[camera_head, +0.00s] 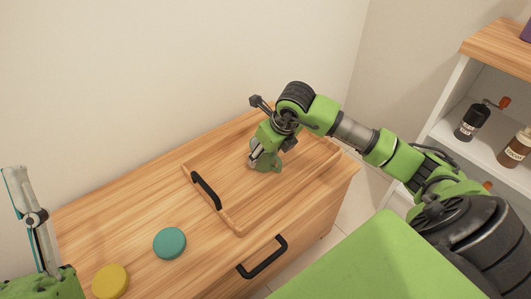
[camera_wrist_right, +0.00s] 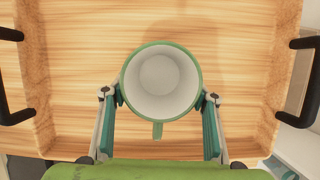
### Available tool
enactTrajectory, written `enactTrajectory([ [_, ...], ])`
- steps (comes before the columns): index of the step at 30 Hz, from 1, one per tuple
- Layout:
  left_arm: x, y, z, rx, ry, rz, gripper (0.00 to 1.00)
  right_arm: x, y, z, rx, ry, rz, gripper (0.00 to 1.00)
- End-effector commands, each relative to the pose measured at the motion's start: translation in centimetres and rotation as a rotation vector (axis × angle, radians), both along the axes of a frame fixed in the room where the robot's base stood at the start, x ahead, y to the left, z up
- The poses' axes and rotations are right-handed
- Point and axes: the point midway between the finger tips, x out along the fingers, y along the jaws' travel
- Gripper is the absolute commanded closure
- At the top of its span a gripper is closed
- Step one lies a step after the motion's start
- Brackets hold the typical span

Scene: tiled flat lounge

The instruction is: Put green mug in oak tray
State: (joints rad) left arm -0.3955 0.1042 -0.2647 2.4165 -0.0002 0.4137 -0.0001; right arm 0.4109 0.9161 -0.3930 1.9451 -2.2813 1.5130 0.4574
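The green mug (camera_wrist_right: 160,84), with a white inside, is upright within the oak tray (camera_wrist_right: 292,28) as seen from above in the right wrist view. Its handle points toward my gripper. In the head view the mug (camera_head: 268,164) is partly hidden by my right gripper (camera_head: 260,158), low over the tray (camera_head: 231,221). In the wrist view the gripper's (camera_wrist_right: 160,97) fingers flank the mug close to its sides; whether they press on it is unclear. The mug's base is hidden. Part of my left gripper (camera_head: 35,218) shows at the left edge, away from the tray.
The tray has raised edges and black handles (camera_head: 206,190). It stands on a wooden cabinet (camera_head: 130,190) with a black drawer handle (camera_head: 262,258). A teal disc (camera_head: 170,243) and a yellow disc (camera_head: 110,281) lie left of it. A shelf with grinders (camera_head: 472,121) stands at right.

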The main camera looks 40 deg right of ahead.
Motion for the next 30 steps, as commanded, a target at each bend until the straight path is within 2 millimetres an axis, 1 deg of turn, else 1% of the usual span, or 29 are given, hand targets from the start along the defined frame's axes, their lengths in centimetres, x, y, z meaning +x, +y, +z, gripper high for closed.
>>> enactTrajectory([
  [12, 0.0, 0.0, 0.0, 0.0, 0.001, -0.001, 0.6, 0.0, 0.0, 0.1, 0.0, 0.0, 0.0, 0.32],
  [15, 0.6, -0.1, -0.3, 0.009, 0.031, 0.001, 0.6, 0.0, 0.0, 0.3, 0.0, 0.0, 0.0, 0.32],
  [16, 1.0, -0.1, -0.7, 0.015, 0.054, 0.003, 0.6, 0.0, 0.0, 0.5, -0.001, 0.0, 0.0, 0.32],
  [20, 2.6, -0.3, -2.2, 0.046, 0.159, 0.009, 0.6, -0.6, -0.1, 2.1, -0.002, -0.003, -0.001, 0.32],
  [24, 4.4, -0.5, -4.7, 0.087, 0.302, 0.017, 0.6, -1.4, -0.2, 4.2, -0.003, -0.002, 0.0, 0.32],
  [30, 6.3, -0.5, -8.8, 0.145, 0.508, 0.029, 0.6, -2.7, -0.3, 7.2, -0.003, -0.002, 0.0, 0.32],
])
